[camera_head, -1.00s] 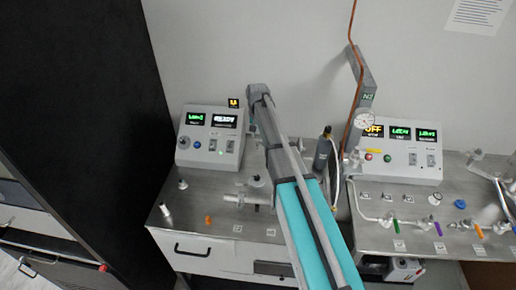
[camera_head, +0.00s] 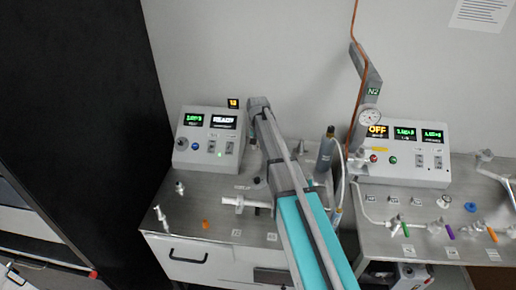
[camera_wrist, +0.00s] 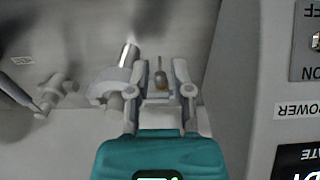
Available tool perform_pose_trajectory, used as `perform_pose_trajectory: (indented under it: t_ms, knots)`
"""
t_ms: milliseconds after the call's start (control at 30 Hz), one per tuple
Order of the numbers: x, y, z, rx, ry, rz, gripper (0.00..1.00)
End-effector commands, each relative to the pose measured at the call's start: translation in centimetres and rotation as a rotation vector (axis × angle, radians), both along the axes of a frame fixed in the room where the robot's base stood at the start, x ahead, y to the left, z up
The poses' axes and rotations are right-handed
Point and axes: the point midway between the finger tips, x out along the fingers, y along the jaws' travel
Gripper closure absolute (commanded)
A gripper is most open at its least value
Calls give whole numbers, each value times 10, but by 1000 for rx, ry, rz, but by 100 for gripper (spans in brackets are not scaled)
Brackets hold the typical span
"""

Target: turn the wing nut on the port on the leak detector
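The leak detector appears to be the grey console with a READY display (camera_head: 208,137) on the left bench. A pale horizontal port fitting (camera_head: 240,202) lies in front of it, partly hidden by my arm. In the wrist view my gripper (camera_wrist: 158,75) points down with two grey fingers apart. A small dark stem with a yellowish end (camera_wrist: 161,79) shows between the fingers; I cannot tell whether it is the wing nut. A silvery tube with a grey clamp-like collar (camera_wrist: 112,84) stands just left of the fingers. My fingertips are hidden in the head view.
The console's side with POWER label (camera_wrist: 296,109) is close at the right of the wrist view. Small fittings (camera_head: 162,215) and an orange piece (camera_head: 205,224) stand on the left bench. A dark bottle (camera_head: 326,150) and the second console (camera_head: 405,150) are to the right.

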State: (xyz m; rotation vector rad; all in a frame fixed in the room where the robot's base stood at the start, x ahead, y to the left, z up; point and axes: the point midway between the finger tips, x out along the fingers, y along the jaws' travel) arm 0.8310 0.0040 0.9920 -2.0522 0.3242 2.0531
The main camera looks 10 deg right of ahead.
Motion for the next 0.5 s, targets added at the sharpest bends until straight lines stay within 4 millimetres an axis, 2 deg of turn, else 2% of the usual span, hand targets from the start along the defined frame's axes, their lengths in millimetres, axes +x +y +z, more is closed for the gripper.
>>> perform_pose_trajectory:
  t_ms: [300,467,500]
  knots:
    - [0,-1,0,0,0,-1,72]
    - [0,-1,0,0,0,-1,100]
    - [0,-1,0,0,0,-1,100]
